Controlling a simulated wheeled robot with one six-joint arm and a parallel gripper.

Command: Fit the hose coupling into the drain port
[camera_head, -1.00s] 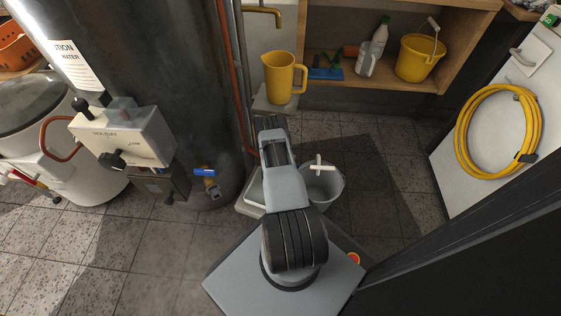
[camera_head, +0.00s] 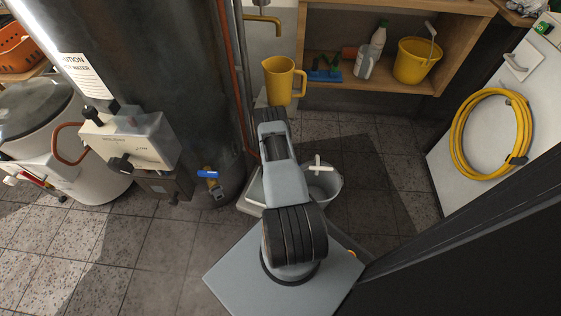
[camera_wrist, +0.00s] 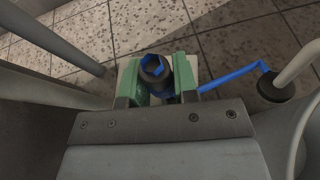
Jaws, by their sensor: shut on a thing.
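In the wrist view my gripper (camera_wrist: 157,80) has green fingers shut on the hose coupling (camera_wrist: 155,66). It is a dark, round piece with a blue-lined opening facing up in the picture. Its lower part is hidden between the fingers. I cannot make out the drain port in either view. In the head view my arm points away, and its own links hide the gripper and the coupling.
A blue bar (camera_wrist: 235,78) runs right of the fingers towards a dark round foot (camera_wrist: 276,86). A grey bucket (camera_head: 323,186) stands right of my arm. A yellow jug (camera_head: 279,82) stands beyond it. The steel tank (camera_head: 160,60) is left, with a blue-handled valve (camera_head: 207,173).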

